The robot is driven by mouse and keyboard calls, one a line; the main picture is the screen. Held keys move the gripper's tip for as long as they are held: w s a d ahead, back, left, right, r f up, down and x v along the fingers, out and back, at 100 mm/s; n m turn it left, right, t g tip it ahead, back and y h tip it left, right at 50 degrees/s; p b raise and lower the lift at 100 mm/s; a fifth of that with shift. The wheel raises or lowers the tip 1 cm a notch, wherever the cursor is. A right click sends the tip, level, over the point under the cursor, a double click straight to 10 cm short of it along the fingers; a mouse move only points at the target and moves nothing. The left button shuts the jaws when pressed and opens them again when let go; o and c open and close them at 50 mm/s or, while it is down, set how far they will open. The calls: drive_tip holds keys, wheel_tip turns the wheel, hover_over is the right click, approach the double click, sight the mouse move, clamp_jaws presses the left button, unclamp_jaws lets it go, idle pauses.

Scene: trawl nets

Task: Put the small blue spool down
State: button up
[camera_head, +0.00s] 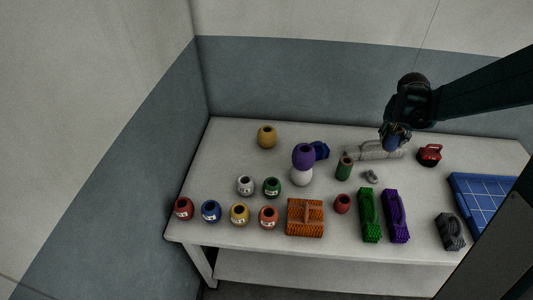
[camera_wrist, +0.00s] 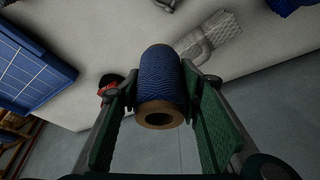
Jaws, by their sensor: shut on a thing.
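The small blue spool (camera_wrist: 160,80), blue thread with a brown hollow end, is between the two green-padded fingers of my gripper (camera_wrist: 161,92) in the wrist view. My gripper is shut on it. In the head view my gripper (camera_head: 396,133) is over the back right of the table, with the blue spool (camera_head: 390,143) below it. The spool appears to be above the table, in front of a grey netted bundle (camera_head: 365,153); the exact height is hard to tell.
The pale table (camera_head: 225,150) holds several small labelled pots at front left. A blue gridded tray (camera_head: 485,195) fills the right end. Bare surface shows around the small grey piece (camera_head: 372,177).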

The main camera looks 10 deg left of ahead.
drive_tip(key=w+a+n+y, duration=0.1)
drive_tip(key=w+a+n, duration=0.25)
drive_tip(key=a, duration=1.25)
drive_tip(key=w+a+n+y, duration=0.2)
drive_tip(key=a+n, duration=0.2)
drive_tip(key=a, duration=1.1)
drive_tip(key=w+a+n+y, duration=0.1)
drive_tip(key=w+a+n, duration=0.2)
drive_tip(key=a, duration=1.3)
drive_tip(key=s+a+n+y, duration=0.1)
drive_tip(key=s+a+n, duration=0.1)
drive_tip(key=a, duration=0.7)
drive_tip(key=s+a+n, duration=0.2)
drive_tip(key=s+a, duration=0.1)
drive_tip(key=a, duration=0.6)
drive_tip(key=shift+w+d+f+p, duration=0.1)
drive_tip(key=shift+d+f+p, duration=0.1)
drive_tip(key=shift+f, duration=1.1)
drive_tip(key=shift+w+d+f+p, duration=0.1)
drive_tip(key=shift+d+f+p, duration=0.1)
drive_tip(key=shift+f, duration=1.05)
drive_tip(key=shift+f+b, duration=0.45)
drive_tip(key=shift+f, duration=2.7)
drive_tip(key=shift+f, duration=1.85)
